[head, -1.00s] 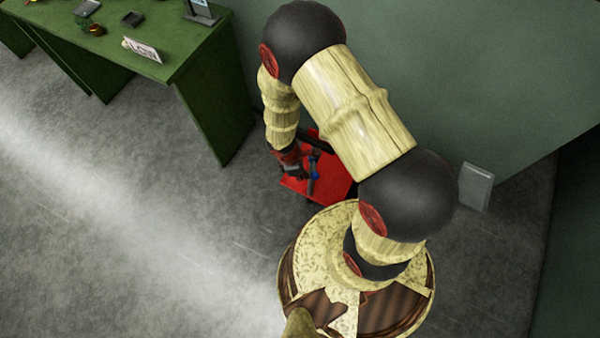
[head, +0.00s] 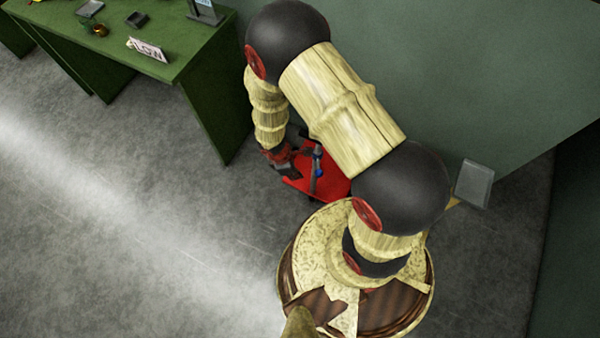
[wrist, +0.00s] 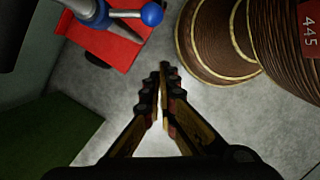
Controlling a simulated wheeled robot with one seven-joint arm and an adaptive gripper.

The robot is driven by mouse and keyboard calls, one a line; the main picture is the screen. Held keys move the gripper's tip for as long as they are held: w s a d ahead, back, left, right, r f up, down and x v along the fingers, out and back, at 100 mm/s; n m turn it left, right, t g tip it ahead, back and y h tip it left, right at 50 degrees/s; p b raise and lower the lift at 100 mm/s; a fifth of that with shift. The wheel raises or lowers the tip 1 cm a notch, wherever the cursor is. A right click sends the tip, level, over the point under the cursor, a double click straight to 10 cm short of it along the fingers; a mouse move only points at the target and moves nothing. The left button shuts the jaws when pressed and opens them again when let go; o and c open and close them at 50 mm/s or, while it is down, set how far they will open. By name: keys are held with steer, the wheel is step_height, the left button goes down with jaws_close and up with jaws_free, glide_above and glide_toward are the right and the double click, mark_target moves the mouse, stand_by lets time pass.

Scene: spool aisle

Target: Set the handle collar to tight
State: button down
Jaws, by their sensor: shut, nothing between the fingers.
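A red stand (head: 330,182) is on the floor below my arm. It carries a grey part with a blue piece (head: 318,152). In the wrist view, the red stand (wrist: 105,42) is at the upper left, with a grey lever (wrist: 126,14) ending in a blue ball (wrist: 151,14). A blue-and-grey body (wrist: 88,10) is at the lever's other end, cut off by the top edge. I cannot make out the collar or any setting marks. My gripper (wrist: 162,72) is shut and empty, below and apart from the ball in the wrist view.
A green desk (head: 205,75) with a small sign (head: 148,48) stands at the upper left. A green wall (head: 480,75) is behind my arm, with a grey box (head: 474,184) near it. Open grey floor (head: 120,230) lies to the left.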

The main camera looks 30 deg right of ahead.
steer(key=p+v, duration=0.3)
steer(key=v, duration=0.6)
steer(key=shift+d, duration=0.25)
steer(key=shift+s+r, duration=0.15)
steer(key=shift+s, duration=0.05)
steer(key=s+d+r+m+g, duration=0.1)
steer(key=s+d+r+m, duration=0.1)
steer(key=s+m, duration=0.15)
steer(key=s+r+m+t+y, duration=0.1)
steer(key=r+m, duration=0.4)
steer(key=r, duration=1.5)
steer(key=s+r+m+t+y, duration=0.1)
steer(key=s+r+m+t, duration=0.2)
steer(key=r, duration=1.7)
steer(key=m+t, duration=0.3)
steer(key=shift+s+d+r+t+y, duration=0.2)
steer(key=shift+s+r+t+y, duration=0.1)
steer(key=shift+r, duration=0.05)
